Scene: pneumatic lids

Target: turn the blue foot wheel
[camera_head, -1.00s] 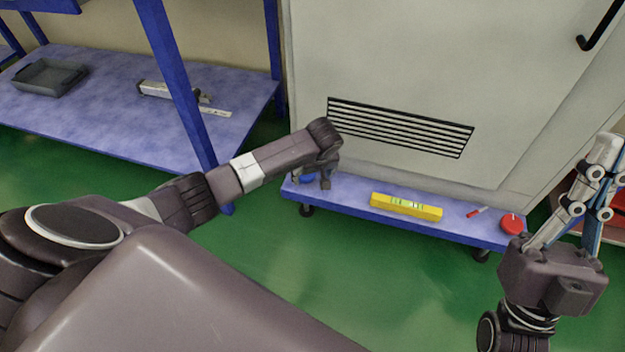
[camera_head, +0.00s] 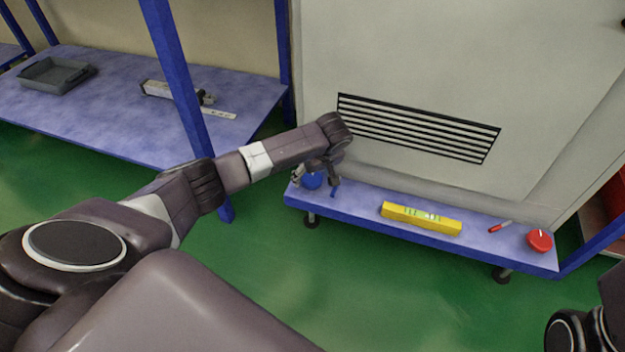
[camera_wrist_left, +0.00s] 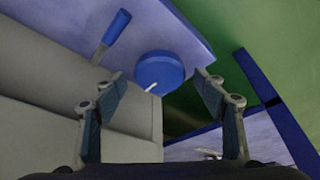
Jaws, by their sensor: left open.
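The blue foot wheel (camera_head: 312,181) is a round knob with a white pointer mark, at the left end of the low blue shelf. In the left wrist view the wheel (camera_wrist_left: 160,70) is in the middle, just beyond and between the fingertips. My left gripper (camera_head: 316,174) is open above the wheel and partly hides it in the head view. In the left wrist view my left gripper (camera_wrist_left: 159,84) has one finger on each side, with nothing held. I cannot tell whether a finger touches the wheel. My right gripper's fingers are out of view.
A blue-handled tool (camera_wrist_left: 116,27) lies close to the wheel. A yellow level (camera_head: 421,218), a red screwdriver (camera_head: 500,227) and a red wheel (camera_head: 539,240) are farther right on the shelf (camera_head: 480,247). A grey cabinet (camera_head: 430,60) rises behind. A blue rack post (camera_head: 186,90) stands left.

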